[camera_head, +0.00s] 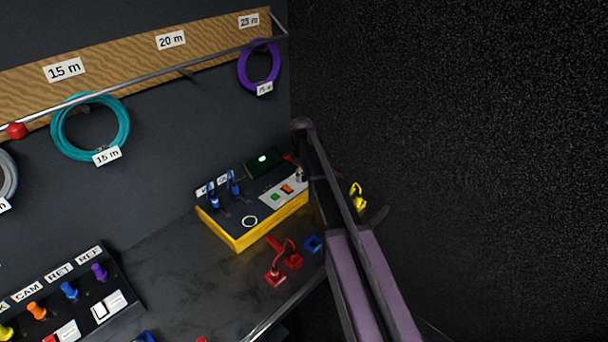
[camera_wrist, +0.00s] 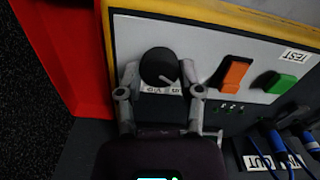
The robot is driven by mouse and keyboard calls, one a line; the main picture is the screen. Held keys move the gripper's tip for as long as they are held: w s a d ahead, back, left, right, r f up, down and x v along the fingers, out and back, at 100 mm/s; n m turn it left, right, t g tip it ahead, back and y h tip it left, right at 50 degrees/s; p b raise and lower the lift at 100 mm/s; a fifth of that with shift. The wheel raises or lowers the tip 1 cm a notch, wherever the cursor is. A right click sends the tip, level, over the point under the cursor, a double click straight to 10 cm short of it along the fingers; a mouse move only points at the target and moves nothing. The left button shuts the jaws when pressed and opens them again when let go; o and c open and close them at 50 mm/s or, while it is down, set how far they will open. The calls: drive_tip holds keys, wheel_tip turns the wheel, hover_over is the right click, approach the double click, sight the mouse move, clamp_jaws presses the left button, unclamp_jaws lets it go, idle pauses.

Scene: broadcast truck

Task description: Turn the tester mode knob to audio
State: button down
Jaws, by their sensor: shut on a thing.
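The tester (camera_head: 248,236) is a yellow box with a dark top, standing on the bench; my arm hides its right end in the head view. Its mode knob (camera_wrist: 158,62) is round and black, on a pale panel (camera_wrist: 205,45) in the wrist view. A white pointer line on the knob slants toward the lower right, toward a small label strip (camera_wrist: 160,88) whose letters are partly covered and hard to read. My gripper (camera_wrist: 160,76) has a finger on each side of the knob and is shut on it.
Beside the knob are an orange rocker switch (camera_wrist: 233,75) and a green button (camera_wrist: 280,83). Blue plugs (camera_head: 234,184) stand up from the tester. Red connectors (camera_head: 276,275) and a blue socket (camera_head: 313,243) lie in front. Cable coils (camera_head: 91,127) hang on the wall.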

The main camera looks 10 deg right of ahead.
drive_tip(key=shift+s+d, duration=0.15)
drive_tip(key=shift+c, duration=1.3)
unclamp_jaws()
